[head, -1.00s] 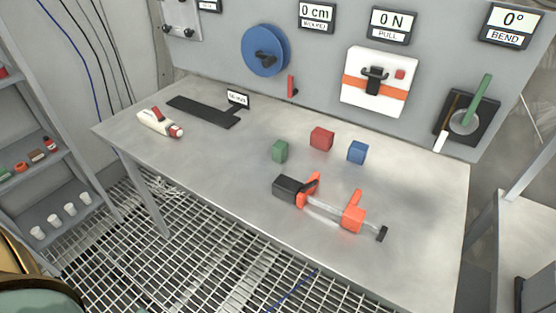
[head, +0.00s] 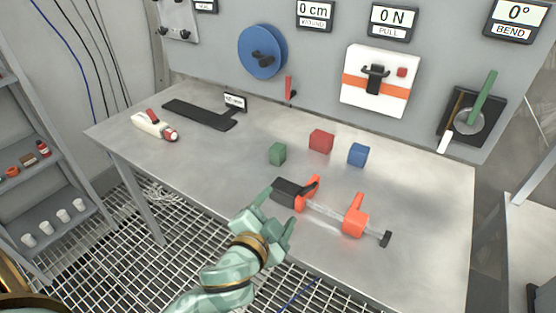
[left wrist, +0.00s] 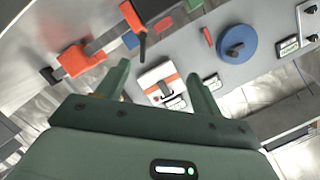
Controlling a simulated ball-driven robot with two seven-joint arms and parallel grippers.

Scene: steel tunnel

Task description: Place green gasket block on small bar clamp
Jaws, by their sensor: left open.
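The green gasket block (head: 277,154) sits on the steel bench, left of a red block; it seems to show at the top edge of the left wrist view (left wrist: 193,5). The small bar clamp (head: 355,222) lies on the bench in front of the blocks, with orange jaws, a clear bar and a black handle; part of it shows in the left wrist view (left wrist: 82,60). My left gripper (head: 278,209) is open and empty at the bench's front edge, just in front of the clamp's black end. My right gripper is not in view.
A red block (head: 321,140) and a blue block (head: 357,154) stand right of the green one. A white and red tool (head: 154,126) and a black plate (head: 202,114) lie at the bench's left. The panel (head: 215,55) rises behind. The bench's left middle is clear.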

